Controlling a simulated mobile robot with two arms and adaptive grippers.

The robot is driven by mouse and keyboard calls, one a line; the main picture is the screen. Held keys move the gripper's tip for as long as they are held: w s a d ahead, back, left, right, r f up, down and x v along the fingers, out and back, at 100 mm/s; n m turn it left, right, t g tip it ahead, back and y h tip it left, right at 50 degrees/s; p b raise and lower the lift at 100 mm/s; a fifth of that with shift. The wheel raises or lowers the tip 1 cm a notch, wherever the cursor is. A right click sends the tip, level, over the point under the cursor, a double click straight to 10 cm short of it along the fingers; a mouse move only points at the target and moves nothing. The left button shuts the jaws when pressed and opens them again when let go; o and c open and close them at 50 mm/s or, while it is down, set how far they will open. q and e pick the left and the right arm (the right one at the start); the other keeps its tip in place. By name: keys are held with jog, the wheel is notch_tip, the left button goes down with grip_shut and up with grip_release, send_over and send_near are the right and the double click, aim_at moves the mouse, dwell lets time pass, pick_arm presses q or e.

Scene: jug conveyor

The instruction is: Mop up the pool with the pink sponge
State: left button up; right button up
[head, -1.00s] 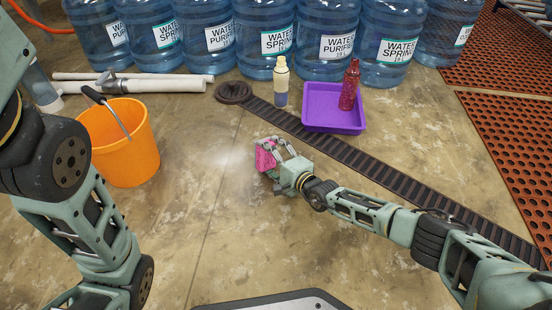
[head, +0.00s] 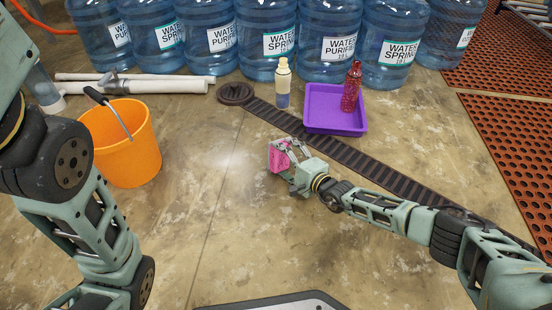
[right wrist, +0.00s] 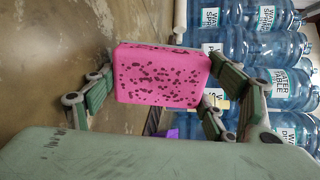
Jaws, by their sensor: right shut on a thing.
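The pink sponge (head: 278,159) is in my right gripper (head: 284,156), over the concrete floor left of the drain strip. In the right wrist view the sponge (right wrist: 160,76) shows a broad pink face with dark spots, held between the fingers. I cannot tell whether it touches the floor. A faint shiny patch (head: 232,162), perhaps the pool, lies on the floor left of the sponge; its edges are unclear and it may be partly glare. My left arm is at the left of the head view, but its gripper is out of frame.
An orange bucket (head: 124,150) stands at the left. A purple tray (head: 325,122) with a red bottle (head: 351,86) sits behind the drain strip (head: 340,152). A cream-topped bottle (head: 283,85) stands nearby. White pipes (head: 150,85) and large water jugs (head: 265,40) line the back.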

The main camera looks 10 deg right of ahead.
jog(key=shift+s+d, duration=0.2)
jog(key=shift+d, duration=0.95)
jog(key=shift+s+d, duration=0.2)
jog(key=shift+d, duration=0.95)
jog(key=shift+s+d+f, duration=0.1)
jog(key=shift+s+d, duration=0.1)
jog(key=shift+d, duration=0.8)
jog(key=shift+s+d+f, duration=0.1)
jog(key=shift+s+d, duration=0.1)
jog(key=shift+d, duration=0.75)
jog(key=shift+r, duration=0.15)
notch_tip(320, 180, up, 7)
jog(key=p, duration=0.5)
jog(key=shift+a, duration=0.1)
